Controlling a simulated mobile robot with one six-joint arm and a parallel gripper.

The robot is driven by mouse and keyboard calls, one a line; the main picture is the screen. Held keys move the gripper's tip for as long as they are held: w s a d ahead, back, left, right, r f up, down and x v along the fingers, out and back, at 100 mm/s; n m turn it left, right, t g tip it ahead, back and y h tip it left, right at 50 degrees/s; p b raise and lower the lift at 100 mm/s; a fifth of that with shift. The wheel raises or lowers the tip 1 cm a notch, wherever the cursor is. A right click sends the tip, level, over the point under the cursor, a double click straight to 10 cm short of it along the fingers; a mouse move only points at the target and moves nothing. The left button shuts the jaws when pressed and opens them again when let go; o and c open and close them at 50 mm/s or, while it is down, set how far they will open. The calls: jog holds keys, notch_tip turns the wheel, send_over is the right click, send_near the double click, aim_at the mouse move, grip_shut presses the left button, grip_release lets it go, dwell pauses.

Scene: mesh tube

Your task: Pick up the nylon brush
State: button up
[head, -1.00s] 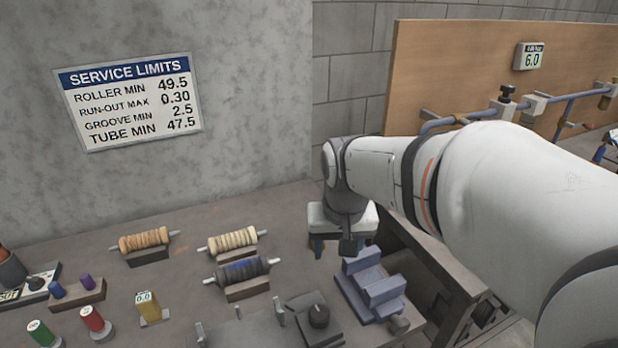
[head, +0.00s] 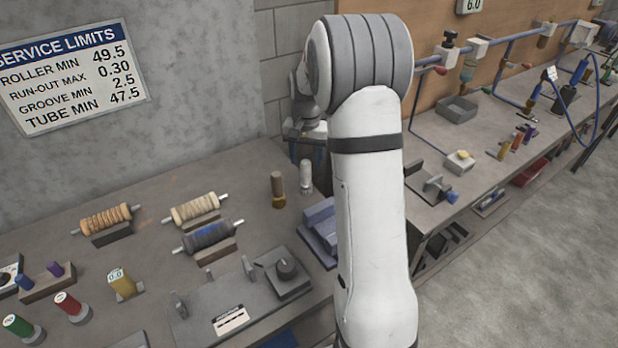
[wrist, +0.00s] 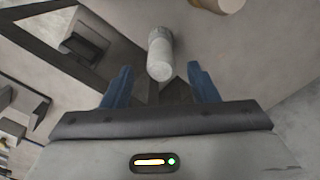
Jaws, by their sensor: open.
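A pale, whitish cylindrical piece, which looks like the nylon brush (head: 306,178), stands upright on the left bench beside the wall. It also shows in the wrist view (wrist: 160,52), centred between the blue fingers, with its near end around the level of the fingertips. My gripper (wrist: 160,73) is open, with one finger on each side and a visible gap to both. Whether the brush is within the fingers' depth I cannot tell. No bristles are clearly visible.
A blue-grey block (head: 320,228) lies in front, partly behind my arm. Several rollers on cradles (head: 208,236) are further left. A gap separates this bench from the right bench (head: 470,190).

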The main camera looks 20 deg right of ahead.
aim_at(306, 170)
notch_tip(306, 170, down, 5)
jog(key=shift+a+r+p, duration=0.1)
jog(key=shift+a+p, duration=0.05)
jog(key=shift+p, duration=0.35)
jog(key=shift+c, duration=0.5)
jog(key=c, duration=1)
jog(key=shift+o, duration=0.2)
